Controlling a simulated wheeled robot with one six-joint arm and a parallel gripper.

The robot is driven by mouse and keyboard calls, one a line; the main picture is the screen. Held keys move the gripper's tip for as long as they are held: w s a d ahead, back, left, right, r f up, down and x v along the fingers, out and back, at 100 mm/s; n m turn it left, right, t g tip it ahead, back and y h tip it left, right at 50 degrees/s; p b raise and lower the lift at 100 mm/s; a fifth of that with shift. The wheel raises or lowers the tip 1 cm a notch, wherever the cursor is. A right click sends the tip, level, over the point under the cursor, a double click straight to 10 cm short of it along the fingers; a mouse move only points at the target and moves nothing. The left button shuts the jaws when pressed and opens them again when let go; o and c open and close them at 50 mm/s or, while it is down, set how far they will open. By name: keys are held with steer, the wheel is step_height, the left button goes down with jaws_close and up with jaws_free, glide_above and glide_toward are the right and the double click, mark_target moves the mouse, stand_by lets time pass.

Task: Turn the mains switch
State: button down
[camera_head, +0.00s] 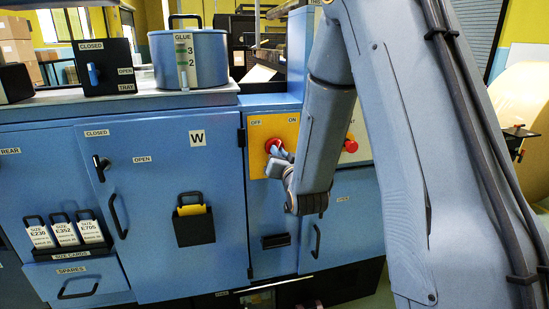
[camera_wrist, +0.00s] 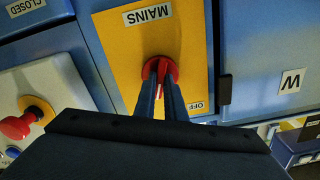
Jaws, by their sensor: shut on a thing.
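The red mains switch (camera_head: 272,145) sits on a yellow plate (camera_head: 258,131) marked OFF and ON, on the blue machine front. It also shows in the wrist view (camera_wrist: 160,68), below the MAINS label (camera_wrist: 148,14). My gripper (camera_head: 281,155) is at the switch, and in the wrist view its two fingers (camera_wrist: 161,90) are shut on the switch's red handle. The wrist view shows the OFF label (camera_wrist: 196,106) to the right of the fingers. My wrist and fingers hide part of the switch in the head view.
A red button (camera_head: 351,146) on a pale panel is right of my arm. A blue door marked W (camera_head: 150,230) with a latch (camera_head: 101,168) is to the left.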

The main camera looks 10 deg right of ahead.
steer(key=m+b, duration=0.1)
steer(key=m, duration=0.3)
steer(key=shift+s+f+m+b, duration=0.1)
steer(key=shift+f+m+b, duration=0.25)
steer(key=shift+m+b, duration=0.05)
steer(key=shift+a, duration=0.1)
stand_by(0.3)
steer(key=c, duration=1.9)
jaws_free()
steer(key=shift+c, duration=0.2)
steer(key=shift+o, duration=0.6)
steer(key=shift+r, duration=0.2)
steer(key=s+b, duration=0.1)
steer(key=s, duration=0.6)
steer(key=shift+s, duration=0.35)
